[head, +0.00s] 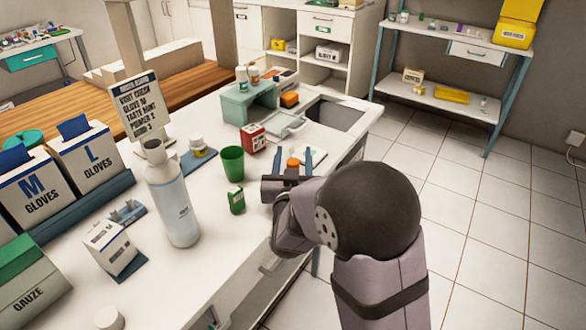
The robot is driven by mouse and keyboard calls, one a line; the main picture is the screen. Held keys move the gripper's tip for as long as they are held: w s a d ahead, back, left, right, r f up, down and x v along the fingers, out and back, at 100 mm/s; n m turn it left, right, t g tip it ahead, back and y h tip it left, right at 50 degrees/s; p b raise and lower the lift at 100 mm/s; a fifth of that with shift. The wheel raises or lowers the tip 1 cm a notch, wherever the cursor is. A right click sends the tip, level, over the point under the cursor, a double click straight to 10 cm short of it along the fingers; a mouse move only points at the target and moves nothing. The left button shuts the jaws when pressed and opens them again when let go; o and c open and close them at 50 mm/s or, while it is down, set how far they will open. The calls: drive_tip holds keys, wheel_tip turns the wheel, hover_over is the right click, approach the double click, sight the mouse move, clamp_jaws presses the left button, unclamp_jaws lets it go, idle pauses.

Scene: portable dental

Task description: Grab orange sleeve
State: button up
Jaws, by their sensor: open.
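A small orange, upright piece (293,163), which may be the orange sleeve, stands on the white counter just beyond my gripper. Its lower part is hidden by the gripper. A second orange item (289,99), low and block-like, lies farther back beside the teal stand; I cannot tell which of the two is the sleeve. My gripper (284,181) is open over the counter's right side, close to the nearer orange piece. I see nothing held between its fingers, though the arm partly covers them.
A red-and-white box (253,138) is behind. A sink basin (337,115) is at the back right. The tiled floor is clear.

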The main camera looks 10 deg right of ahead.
drive_tip(key=shift+x, duration=0.85)
drive_tip(key=c, duration=1.1)
drive_tip(key=shift+r, duration=0.1)
wheel_tip(320, 180, up, 10)
drive_tip(key=p, duration=0.2)
